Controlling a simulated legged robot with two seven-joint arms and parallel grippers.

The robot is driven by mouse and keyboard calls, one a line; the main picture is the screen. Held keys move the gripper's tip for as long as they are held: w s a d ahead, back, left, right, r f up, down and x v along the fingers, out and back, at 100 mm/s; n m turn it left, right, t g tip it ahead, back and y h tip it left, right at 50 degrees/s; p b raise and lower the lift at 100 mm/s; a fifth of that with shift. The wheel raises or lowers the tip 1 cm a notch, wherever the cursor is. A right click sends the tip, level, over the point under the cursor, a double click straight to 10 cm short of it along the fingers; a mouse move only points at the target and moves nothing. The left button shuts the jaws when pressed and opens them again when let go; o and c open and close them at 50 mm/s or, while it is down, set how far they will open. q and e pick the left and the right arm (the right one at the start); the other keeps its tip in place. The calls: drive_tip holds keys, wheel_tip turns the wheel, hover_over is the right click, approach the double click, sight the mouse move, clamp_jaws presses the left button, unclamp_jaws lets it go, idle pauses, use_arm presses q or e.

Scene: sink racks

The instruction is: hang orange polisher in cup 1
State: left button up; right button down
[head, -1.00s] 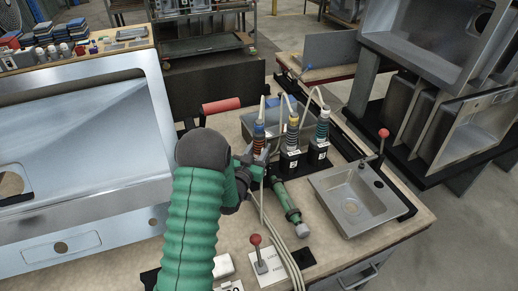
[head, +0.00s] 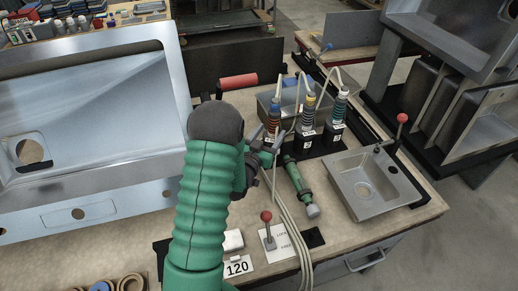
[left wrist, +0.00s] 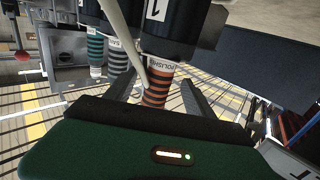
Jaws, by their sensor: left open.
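The orange polisher (head: 273,122), banded orange and dark, stands upright in cup 1 (head: 273,148), the leftmost of three black cups. In the left wrist view the polisher (left wrist: 157,88) shows its orange and black bands and a label, against the cup (left wrist: 172,30) marked 1. My left gripper (head: 270,142) is open beside cup 1. In the wrist view its two fingers (left wrist: 158,97) lie apart on either side of the polisher, with gaps showing. Whether either finger touches it I cannot tell. My right gripper is not in view.
A small sink (head: 365,185), red-knobbed levers (head: 266,216) and loose cables (head: 290,225) crowd the bench. A large steel sink (head: 90,100) fills the left.

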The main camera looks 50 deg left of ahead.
use_arm(q)
drive_tip(key=p+v, duration=0.4)
drive_tip(key=v, duration=0.9)
drive_tip(key=shift+p, duration=0.3)
drive_tip(key=shift+s+r, duration=0.1)
